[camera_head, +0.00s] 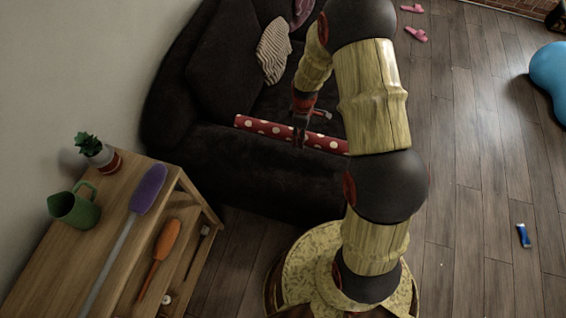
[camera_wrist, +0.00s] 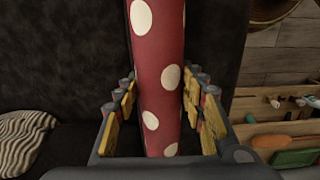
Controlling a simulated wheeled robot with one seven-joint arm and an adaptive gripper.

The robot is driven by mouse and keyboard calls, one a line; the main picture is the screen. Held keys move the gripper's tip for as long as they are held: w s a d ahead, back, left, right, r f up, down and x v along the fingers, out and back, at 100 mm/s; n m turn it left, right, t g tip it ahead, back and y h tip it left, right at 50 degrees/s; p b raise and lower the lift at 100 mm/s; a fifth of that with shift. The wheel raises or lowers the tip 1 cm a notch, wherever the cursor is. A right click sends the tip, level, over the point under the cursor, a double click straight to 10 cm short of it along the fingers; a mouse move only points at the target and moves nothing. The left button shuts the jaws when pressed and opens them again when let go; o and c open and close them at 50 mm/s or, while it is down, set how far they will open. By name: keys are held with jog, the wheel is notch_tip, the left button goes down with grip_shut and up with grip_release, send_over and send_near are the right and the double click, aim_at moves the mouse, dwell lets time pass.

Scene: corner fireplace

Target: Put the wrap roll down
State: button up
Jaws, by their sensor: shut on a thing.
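The wrap roll (camera_head: 262,127) is a long red tube with cream dots. In the head view it lies along the dark sofa's (camera_head: 250,165) near armrest, at or just above it; I cannot tell whether it touches. My gripper (camera_head: 301,128) is at the middle of the roll, coming from above, partly hidden by my arm. In the wrist view the roll (camera_wrist: 160,75) runs between the fingers of my gripper (camera_wrist: 165,110), which is shut on it. The sofa's dark fabric (camera_wrist: 70,50) shows behind the roll.
A wooden shelf unit (camera_head: 60,250) at the left holds a green pitcher (camera_head: 75,208), a potted plant (camera_head: 97,150), a purple duster (camera_head: 149,188) and an orange brush (camera_head: 166,240). A striped cloth (camera_head: 273,50) lies on the sofa. A blue tube (camera_head: 523,235) and pink slippers (camera_head: 417,34) lie on the floor.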

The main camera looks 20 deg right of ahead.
jog(key=b, duration=0.3)
send_over(283, 165)
jog(key=f, duration=0.7)
jog(key=shift+d, duration=0.25)
jog(key=f, duration=0.1)
jog(key=f+b, duration=0.1)
jog(key=f, duration=0.1)
jog(key=shift+a+f, duration=0.2)
jog(key=shift+f, duration=0.1)
jog(key=shift+r, duration=0.1)
jog(key=o, duration=1.3)
jog(key=shift+c, duration=0.2)
